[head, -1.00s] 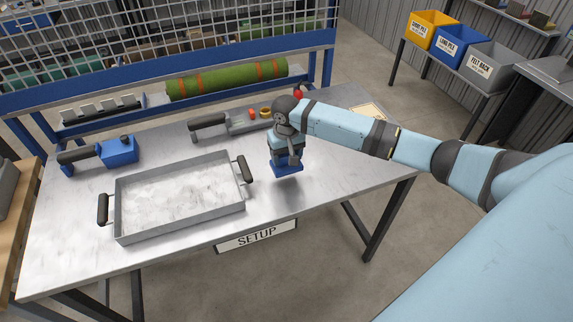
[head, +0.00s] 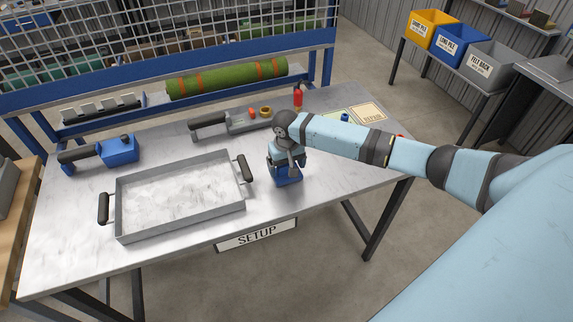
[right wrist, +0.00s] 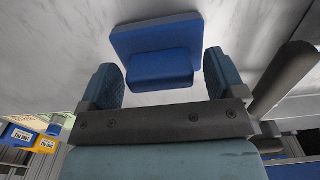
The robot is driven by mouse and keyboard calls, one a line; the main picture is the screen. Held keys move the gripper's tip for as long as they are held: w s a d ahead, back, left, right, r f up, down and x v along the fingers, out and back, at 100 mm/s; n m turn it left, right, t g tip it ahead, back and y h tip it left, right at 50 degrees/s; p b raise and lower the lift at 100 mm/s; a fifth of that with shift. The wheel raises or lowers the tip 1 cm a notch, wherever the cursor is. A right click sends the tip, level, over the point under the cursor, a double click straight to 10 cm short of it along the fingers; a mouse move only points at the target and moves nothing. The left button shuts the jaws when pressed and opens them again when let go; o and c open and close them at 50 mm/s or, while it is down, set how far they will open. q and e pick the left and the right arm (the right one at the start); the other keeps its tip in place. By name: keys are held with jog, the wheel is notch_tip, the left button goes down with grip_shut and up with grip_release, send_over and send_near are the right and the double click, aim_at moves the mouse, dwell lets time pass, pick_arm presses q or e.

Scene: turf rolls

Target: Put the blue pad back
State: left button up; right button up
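The blue pad (head: 287,178) is at the right part of the metal table, right of the shallow tray. It seems to rest on the table top. In the right wrist view the pad (right wrist: 160,55) shows as a flat plate with a raised block. My right gripper (head: 287,157) is directly over the pad, pointing down. In the right wrist view its two fingers (right wrist: 162,80) stand open on either side of the raised block, with gaps showing. My left gripper is not in view.
The tray (head: 180,160) with dark handles lies on the table. A blue tool (head: 118,150) with a dark handle is behind it at left. A grey tool (head: 245,122) and a red bottle (head: 298,97) stand toward the back. A green roll (head: 228,78) lies on the rear rack.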

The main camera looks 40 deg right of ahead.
notch_tip(320, 180, up, 12)
jog(key=shift+r, duration=0.2)
dwell(0.4)
dwell(0.4)
